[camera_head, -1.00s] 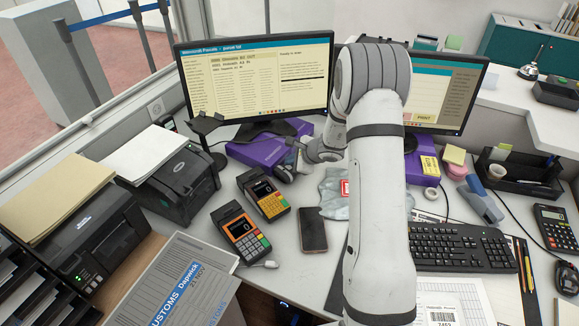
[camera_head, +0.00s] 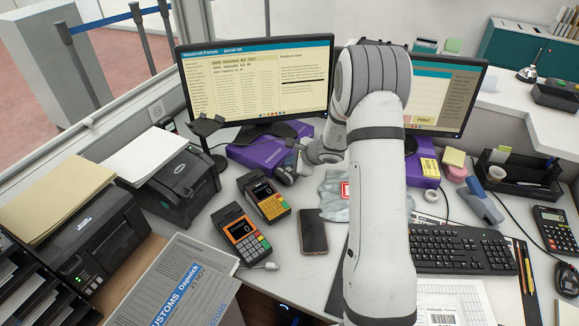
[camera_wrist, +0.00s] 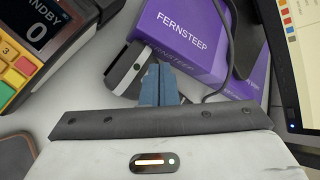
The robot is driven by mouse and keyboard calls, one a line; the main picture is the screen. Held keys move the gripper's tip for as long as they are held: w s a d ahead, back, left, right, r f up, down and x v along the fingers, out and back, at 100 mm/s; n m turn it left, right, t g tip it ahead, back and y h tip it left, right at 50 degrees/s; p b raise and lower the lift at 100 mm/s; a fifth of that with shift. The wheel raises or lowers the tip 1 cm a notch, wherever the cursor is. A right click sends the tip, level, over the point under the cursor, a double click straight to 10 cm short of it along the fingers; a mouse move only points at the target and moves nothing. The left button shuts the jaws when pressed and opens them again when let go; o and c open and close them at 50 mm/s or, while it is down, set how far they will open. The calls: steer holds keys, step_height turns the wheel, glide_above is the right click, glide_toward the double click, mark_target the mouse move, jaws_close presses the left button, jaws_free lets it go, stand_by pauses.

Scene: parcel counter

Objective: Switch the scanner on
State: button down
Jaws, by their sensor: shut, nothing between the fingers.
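A black stand with a flat head on a thin stalk (camera_head: 206,128) is in front of the left monitor; it may be the scanner, but I cannot tell. A small black and light grey device (camera_wrist: 130,68) lies against a purple box (camera_wrist: 190,35) in the wrist view; it could also be the scanner. No power switch is clearly visible. My gripper (camera_wrist: 160,78) is shut and empty, with its blue fingertips just right of this device. I cannot tell whether they touch it. In the head view my gripper (camera_head: 288,168) is beside the purple box, partly hidden by my arm.
Two card terminals (camera_head: 241,233) (camera_head: 265,196) stand left of a dark phone (camera_head: 313,230). Two monitors (camera_head: 260,80) (camera_head: 440,90) stand behind. Printers (camera_head: 172,185) are at left, a keyboard (camera_head: 460,250) at right. A dark cable (camera_wrist: 232,55) runs close to my fingertips.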

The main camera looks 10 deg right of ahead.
steer(key=shift+w+d+f, duration=0.1)
steer(key=shift+f, duration=0.65)
steer(key=shift+r, duration=0.1)
steer(key=shift+r+p, duration=0.95)
steer(key=shift+r, duration=0.95)
steer(key=shift+w+d+r+p, duration=0.1)
steer(key=shift+w+r+p, duration=0.05)
steer(key=shift+r+p, duration=0.15)
steer(key=shift+w+d+r+p, duration=0.1)
steer(key=shift+r+p, duration=0.1)
steer(key=shift+r, duration=0.6)
steer(key=shift+s+r+p, duration=0.1)
steer(key=shift+p, duration=0.2)
step_height(320, 180, up, 4)
steer(key=p, duration=0.8)
steer(key=shift+s+a, duration=0.15)
